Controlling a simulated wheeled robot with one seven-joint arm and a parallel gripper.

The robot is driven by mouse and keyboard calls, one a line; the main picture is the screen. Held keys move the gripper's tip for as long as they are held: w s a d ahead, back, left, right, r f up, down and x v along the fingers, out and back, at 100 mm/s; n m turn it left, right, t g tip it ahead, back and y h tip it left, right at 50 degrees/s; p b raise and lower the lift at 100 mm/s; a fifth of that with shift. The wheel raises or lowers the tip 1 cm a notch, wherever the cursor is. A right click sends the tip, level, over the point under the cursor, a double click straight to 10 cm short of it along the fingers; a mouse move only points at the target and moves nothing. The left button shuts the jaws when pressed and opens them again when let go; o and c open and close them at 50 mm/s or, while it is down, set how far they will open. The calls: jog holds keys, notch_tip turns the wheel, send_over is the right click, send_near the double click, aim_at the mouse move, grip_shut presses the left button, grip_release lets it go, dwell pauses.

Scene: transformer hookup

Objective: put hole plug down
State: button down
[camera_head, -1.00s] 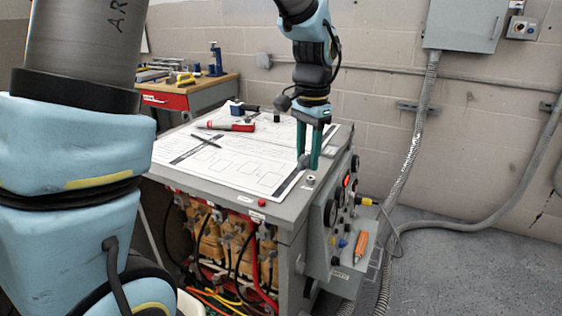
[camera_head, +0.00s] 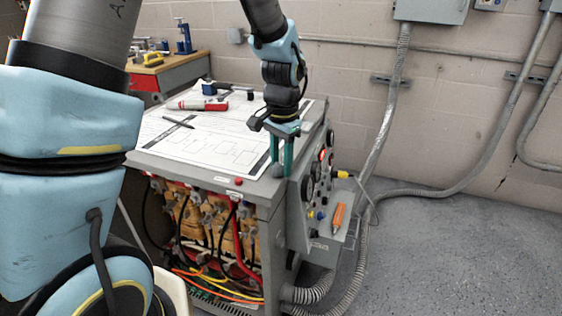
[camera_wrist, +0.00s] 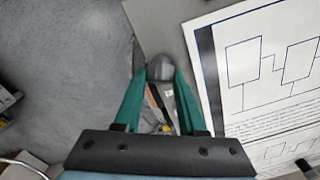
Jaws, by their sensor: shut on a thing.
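My gripper (camera_head: 281,170) has two green fingers pointing down over the front right corner of the grey transformer cabinet's top (camera_head: 262,187). The fingers are closed on a rounded grey hole plug (camera_wrist: 160,67). The plug sits between the fingertips in the wrist view and shows as a small grey shape at the fingertips in the head view (camera_head: 278,171). It is at or just above the cabinet top near the edge; I cannot tell whether it touches.
A paper diagram (camera_head: 215,142) covers much of the top, with a red and white tool (camera_head: 197,105) and a pen (camera_head: 178,122). A red button (camera_head: 239,182) sits at the front edge. A side panel with gauges and an orange-handled tool (camera_head: 338,218) drops off to the right.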

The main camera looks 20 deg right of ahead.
jog(key=shift+c, duration=2.4)
grip_release()
notch_tip(320, 180, up, 12)
jog(key=b, duration=0.1)
jog(key=a+f+n, duration=0.2)
jog(key=a+n, duration=0.2)
jog(key=a, duration=0.5)
jog(key=s+a+f+n, duration=0.1)
jog(key=a+f+n, duration=0.2)
jog(key=a, duration=0.7)
jog(key=a+f+n+t, duration=0.1)
jog(key=a+f+n, duration=0.2)
jog(key=a, duration=0.7)
jog(key=n, duration=0.2)
jog(key=shift+s+n, duration=0.15)
jog(key=shift+n, duration=0.15)
